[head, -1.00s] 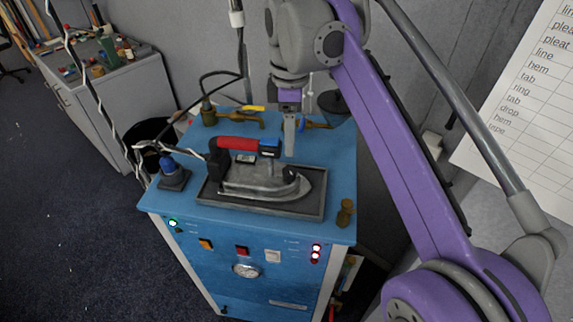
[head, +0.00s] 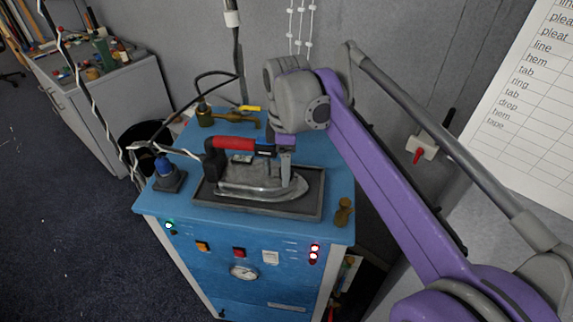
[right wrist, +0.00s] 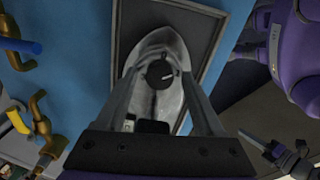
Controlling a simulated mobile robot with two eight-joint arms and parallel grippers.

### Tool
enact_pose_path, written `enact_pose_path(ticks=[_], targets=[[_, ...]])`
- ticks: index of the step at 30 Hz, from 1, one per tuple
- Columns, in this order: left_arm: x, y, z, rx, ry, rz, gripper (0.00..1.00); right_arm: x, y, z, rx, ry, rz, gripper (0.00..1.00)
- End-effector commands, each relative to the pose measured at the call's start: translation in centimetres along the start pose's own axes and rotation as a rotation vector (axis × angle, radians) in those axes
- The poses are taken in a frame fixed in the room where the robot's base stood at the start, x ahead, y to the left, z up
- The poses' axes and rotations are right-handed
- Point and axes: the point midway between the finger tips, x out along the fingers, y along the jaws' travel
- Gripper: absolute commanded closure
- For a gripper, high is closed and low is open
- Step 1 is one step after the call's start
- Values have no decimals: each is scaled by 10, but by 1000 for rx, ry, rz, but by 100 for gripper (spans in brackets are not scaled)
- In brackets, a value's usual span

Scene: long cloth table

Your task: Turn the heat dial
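The iron (head: 250,185) has a red and blue handle and a grey body. It rests on a dark tray (head: 310,205) on the blue station. The heat dial (right wrist: 160,75) is a round black knob with a white pointer mark on top of the iron, seen in the right wrist view. The mark points to the right. My right gripper (head: 286,183) is over the front of the iron. Its fingers are apart, one on each side of the dial in the right wrist view. I cannot tell whether they touch it. The gripper hides the dial in the head view. My left gripper is out of view.
The blue station top (head: 335,165) also holds brass fittings (head: 228,117), a blue-capped item (head: 164,165) and a small brass piece (head: 343,212). Its front has buttons, lit lamps and a gauge (head: 244,272). A cable runs to the iron's handle end.

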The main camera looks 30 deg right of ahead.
Motion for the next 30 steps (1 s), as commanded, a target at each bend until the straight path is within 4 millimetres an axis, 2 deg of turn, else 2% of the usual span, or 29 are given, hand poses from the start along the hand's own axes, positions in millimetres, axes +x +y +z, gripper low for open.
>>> enact_pose_path(ticks=[1, 11, 17, 27, 30], targets=[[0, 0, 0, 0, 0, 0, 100, 0, 0, 0, 0, 0, 0, 41], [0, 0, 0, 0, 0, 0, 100, 0, 0, 0, 0, 0, 0, 100], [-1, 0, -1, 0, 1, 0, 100, 0, 0, 0, 26, -1, 0, 100], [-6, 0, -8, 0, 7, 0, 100, -1, 0, 0, 354, -8, 1, 100], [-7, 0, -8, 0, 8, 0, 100, -1, 0, 0, 406, -9, 1, 100]])
